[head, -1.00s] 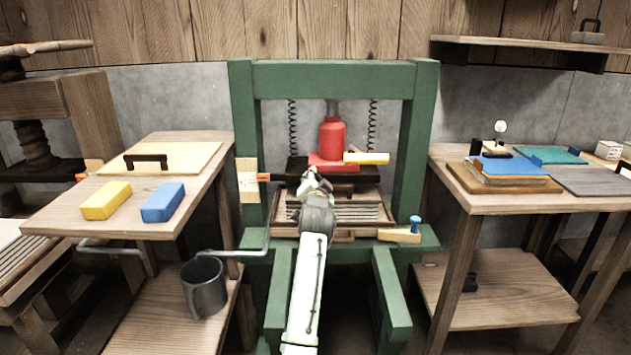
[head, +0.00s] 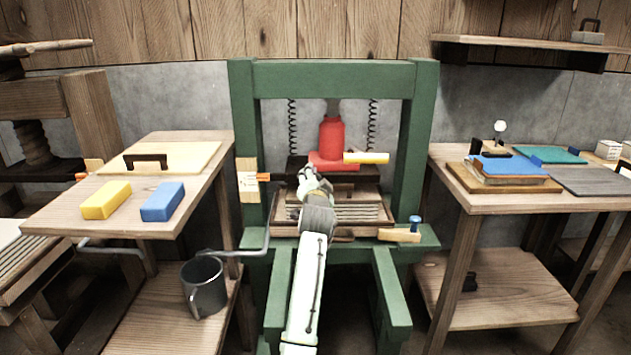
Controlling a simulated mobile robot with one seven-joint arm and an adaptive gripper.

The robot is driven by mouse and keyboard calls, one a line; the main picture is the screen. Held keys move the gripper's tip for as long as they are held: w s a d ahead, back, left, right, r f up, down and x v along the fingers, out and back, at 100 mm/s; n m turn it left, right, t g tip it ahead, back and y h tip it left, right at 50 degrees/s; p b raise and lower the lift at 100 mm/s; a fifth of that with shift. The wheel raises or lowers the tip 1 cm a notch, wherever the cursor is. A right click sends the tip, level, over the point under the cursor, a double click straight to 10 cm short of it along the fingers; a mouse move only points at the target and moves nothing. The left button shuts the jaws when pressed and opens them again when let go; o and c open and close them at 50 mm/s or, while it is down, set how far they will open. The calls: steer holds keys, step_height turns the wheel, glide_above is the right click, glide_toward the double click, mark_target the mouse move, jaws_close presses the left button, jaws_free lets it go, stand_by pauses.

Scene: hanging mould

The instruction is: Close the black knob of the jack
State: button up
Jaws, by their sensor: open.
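The red jack (head: 332,138) stands upright on a red base, under the top beam of a green press frame (head: 243,100). I cannot make out its black knob; it is too small or hidden near the jack's foot. My gripper (head: 308,171) is at the end of my pale arm, in front of the dark plate below the jack and a little left of the jack's base. It is open and looks empty; its fingers are small and partly hidden by my wrist. I cannot tell whether it touches anything.
A yellow-topped bar (head: 366,158) sticks out right of the jack's base. Springs (head: 292,125) hang on both sides. A slatted tray (head: 368,212) lies below the plate. Side tables hold yellow and blue blocks (head: 163,202) at left and a book stack (head: 507,170) at right.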

steer(key=s, duration=1.2)
steer(key=shift+r, duration=0.45)
